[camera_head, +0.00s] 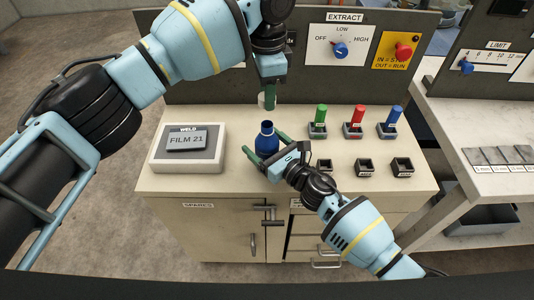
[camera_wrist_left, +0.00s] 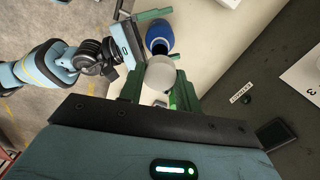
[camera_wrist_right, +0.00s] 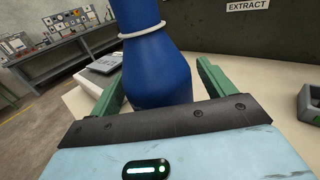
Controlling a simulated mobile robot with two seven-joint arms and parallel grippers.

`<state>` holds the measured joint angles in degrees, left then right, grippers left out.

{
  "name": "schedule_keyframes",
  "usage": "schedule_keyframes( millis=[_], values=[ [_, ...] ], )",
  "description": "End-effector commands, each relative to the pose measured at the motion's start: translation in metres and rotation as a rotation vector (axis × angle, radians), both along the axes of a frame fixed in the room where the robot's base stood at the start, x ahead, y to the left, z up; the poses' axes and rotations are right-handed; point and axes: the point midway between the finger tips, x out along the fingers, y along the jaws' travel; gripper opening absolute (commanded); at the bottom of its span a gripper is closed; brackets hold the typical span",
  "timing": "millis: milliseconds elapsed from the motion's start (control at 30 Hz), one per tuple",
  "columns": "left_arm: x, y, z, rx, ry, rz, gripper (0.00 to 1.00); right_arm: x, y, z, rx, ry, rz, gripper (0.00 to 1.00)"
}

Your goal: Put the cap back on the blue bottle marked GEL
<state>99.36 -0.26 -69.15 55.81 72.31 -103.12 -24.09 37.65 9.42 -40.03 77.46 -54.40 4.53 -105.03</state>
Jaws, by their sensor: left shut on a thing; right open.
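The blue bottle (camera_head: 266,138) stands upright on the bench, its mouth uncovered; it also shows in the left wrist view (camera_wrist_left: 159,38). No GEL mark is readable on it. My right gripper (camera_head: 268,152) is open, with its green fingers on either side of the bottle. In the right wrist view the bottle (camera_wrist_right: 160,70) stands between the fingers, with a pale ring on its neck. My left gripper (camera_head: 267,102) is shut on a pale round cap (camera_wrist_left: 161,73), held above and behind the bottle in the head view, apart from it.
Green (camera_head: 320,116), red (camera_head: 355,119) and blue (camera_head: 392,120) handled pieces stand in holders at the right, with several empty dark holders in front. The EXTRACT panel (camera_head: 343,45) rises behind.

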Motion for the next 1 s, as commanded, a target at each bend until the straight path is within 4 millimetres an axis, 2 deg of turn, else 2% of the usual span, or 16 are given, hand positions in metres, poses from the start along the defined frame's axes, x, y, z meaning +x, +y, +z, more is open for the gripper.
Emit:
schedule_keyframes(
  millis=[467,900,1000],
  values=[
    [0.0000,-0.0001,0.0001,0.000,0.000,0.000,0.12,0.0069,0.0062,0.0003,0.001,0.001,0.000,0.82],
    [0.0000,-0.0001,0.0001,0.000,0.000,0.000,0.12,0.0067,0.0060,0.0001,0.001,0.001,0.000,0.25],
    [0.0000,-0.0001,0.0000,0.000,0.000,0.000,0.12,0.0067,0.0060,0.0001,0.001,0.001,0.000,0.15]
  ],
)
